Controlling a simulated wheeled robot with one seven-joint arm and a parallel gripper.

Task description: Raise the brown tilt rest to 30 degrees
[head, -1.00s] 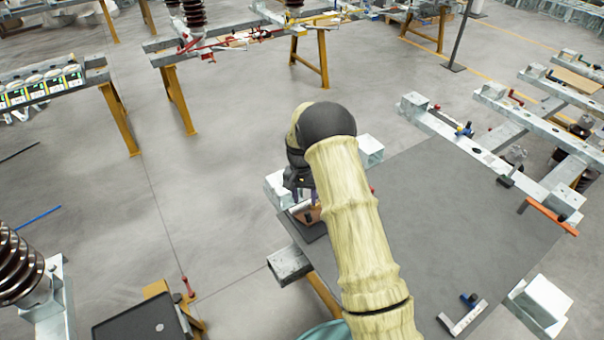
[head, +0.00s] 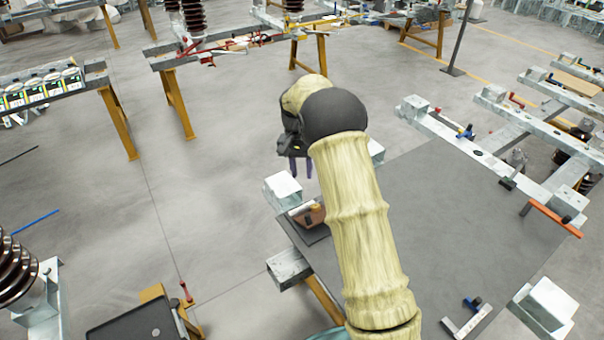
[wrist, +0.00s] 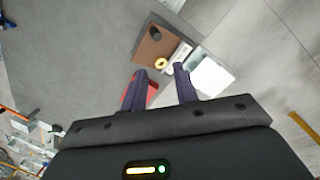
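The brown tilt rest (head: 316,215) is at the left edge of the grey table, partly hidden by my arm in the head view.
White-topped metal blocks (head: 283,188) stand beside the rest. A red part (wrist: 151,94) shows behind one finger. The grey tabletop (head: 450,220) is mostly bare, with an orange bar (head: 550,217) at its right and a small blue-knobbed fixture (head: 466,318) at front.

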